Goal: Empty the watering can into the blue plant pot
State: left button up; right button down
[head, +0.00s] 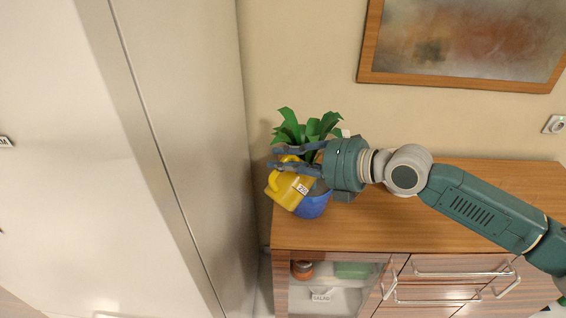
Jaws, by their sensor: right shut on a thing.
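The yellow watering can (283,187) is at the left end of the wooden cabinet top, tilted, in front of the blue plant pot (313,206). My right gripper (279,159) reaches in from the right and is shut on the can near its top. Green leaves (298,130) rise behind the gripper. The can and the gripper hide much of the pot, including its rim. Whether water is flowing cannot be seen. My left gripper is not in view.
A tall pale cabinet (180,160) stands close on the left. The wooden cabinet top (420,225) is clear to the right, under my right arm. Below are a glass-fronted compartment (330,290) and drawers with handles. A framed picture (460,40) hangs on the wall above.

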jog(key=shift+w+d+b, duration=0.1)
jog(key=shift+w+b, duration=0.05)
jog(key=shift+b, duration=0.5)
jog(key=shift+w+d+r+m+b, duration=0.25)
jog(key=shift+w+r+m+b, duration=0.05)
jog(key=shift+b, duration=0.6)
jog(key=shift+w+d+r+y+b, duration=0.2)
jog(key=shift+y+b, duration=0.1)
jog(key=shift+b, duration=0.2)
jog(key=shift+r, duration=0.25)
